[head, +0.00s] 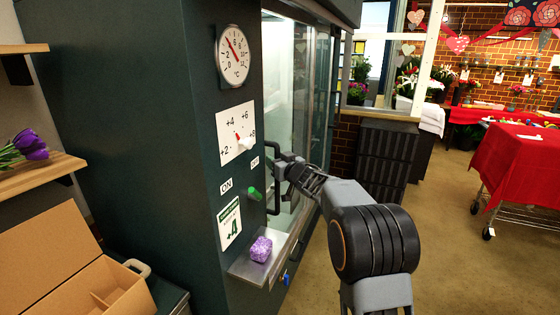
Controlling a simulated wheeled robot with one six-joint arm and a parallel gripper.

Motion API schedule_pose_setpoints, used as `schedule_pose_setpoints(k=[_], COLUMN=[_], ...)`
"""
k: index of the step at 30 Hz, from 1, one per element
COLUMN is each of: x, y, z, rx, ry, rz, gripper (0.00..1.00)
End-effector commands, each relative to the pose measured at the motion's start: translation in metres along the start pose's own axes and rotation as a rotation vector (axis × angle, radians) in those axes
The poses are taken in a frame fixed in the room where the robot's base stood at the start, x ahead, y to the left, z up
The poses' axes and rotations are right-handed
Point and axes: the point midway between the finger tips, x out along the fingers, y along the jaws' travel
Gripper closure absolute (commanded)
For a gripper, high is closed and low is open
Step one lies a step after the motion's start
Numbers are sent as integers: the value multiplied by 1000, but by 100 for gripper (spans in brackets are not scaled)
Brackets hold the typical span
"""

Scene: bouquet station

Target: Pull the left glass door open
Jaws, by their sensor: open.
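The left glass door (281,62) is on the side of the dark green cooler cabinet (140,100), seen at a steep angle. I cannot tell for sure whether it is fully closed. A dark upright handle (275,200) shows at its near edge. My gripper (281,172) is open and at the handle, reaching in from the right. The handle's upper part is mostly hidden by it, and I cannot tell whether the fingers touch the bar or stand around it. Part of the door's lower right is behind my arm.
The cabinet's near face has a dial gauge (233,55), a card with a red-and-white pointer (237,130) and a green knob (254,193). A metal ledge (245,268) holds a purple block (261,249). An open cardboard box (75,270) sits lower left.

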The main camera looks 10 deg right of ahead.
Motion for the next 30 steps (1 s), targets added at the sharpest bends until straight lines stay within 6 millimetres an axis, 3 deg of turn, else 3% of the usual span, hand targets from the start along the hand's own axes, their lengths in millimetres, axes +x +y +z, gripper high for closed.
schedule_pose_setpoints(k=[2, 15, 22, 23, 30], x=[0, 0, 0, -5, 15], y=[0, 0, 0, 12, -1], z=[0, 0, 0, 0, -6], rx=[0, 0, 0, -1, 0], ry=[0, 0, 0, 1, -1], rz=[0, 0, -1, 3, -21], gripper=[58, 100, 100, 100, 100])
